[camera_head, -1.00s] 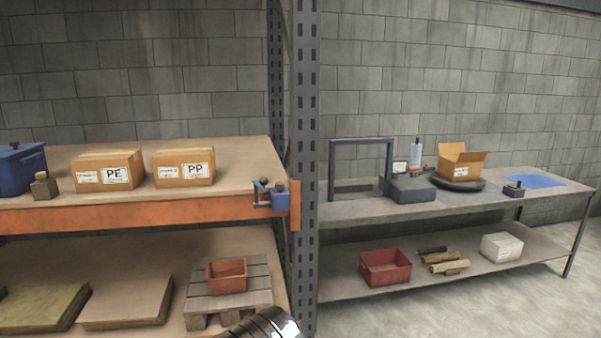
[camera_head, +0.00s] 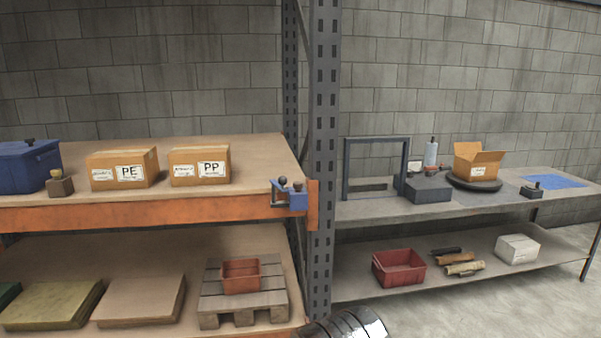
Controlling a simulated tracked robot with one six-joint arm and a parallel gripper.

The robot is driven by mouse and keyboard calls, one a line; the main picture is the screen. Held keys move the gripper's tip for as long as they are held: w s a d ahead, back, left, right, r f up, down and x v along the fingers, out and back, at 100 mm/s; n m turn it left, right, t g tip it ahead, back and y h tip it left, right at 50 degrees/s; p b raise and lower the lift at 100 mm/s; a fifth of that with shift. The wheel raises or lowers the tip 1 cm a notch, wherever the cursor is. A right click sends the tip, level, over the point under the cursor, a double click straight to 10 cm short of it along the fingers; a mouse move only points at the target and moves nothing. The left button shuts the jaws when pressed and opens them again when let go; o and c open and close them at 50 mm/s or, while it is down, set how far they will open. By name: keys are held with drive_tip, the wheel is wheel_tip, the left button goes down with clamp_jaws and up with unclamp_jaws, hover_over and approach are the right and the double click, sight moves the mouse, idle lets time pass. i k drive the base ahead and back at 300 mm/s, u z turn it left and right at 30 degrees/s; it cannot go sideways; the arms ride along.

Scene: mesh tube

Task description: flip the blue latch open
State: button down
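A small blue latch-like fitting (camera_head: 292,197) with dark knobs sits at the right end of the orange shelf beam, just left of the grey rack post. It is too small here to tell whether it is open or closed. A shiny ribbed metal part (camera_head: 345,325), likely of my own arm, shows at the bottom edge, well below the fitting and a little to its right. My gripper's fingers are not in view.
The orange shelf beam (camera_head: 150,217) carries a blue box (camera_head: 27,168), a small knobbed block and cartons marked PE and PP. The grey post (camera_head: 324,150) stands close right of the fitting. A grey workbench (camera_head: 440,208) with a frame stands further right.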

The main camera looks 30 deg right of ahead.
sight(282, 182)
drive_tip(key=i, duration=1)
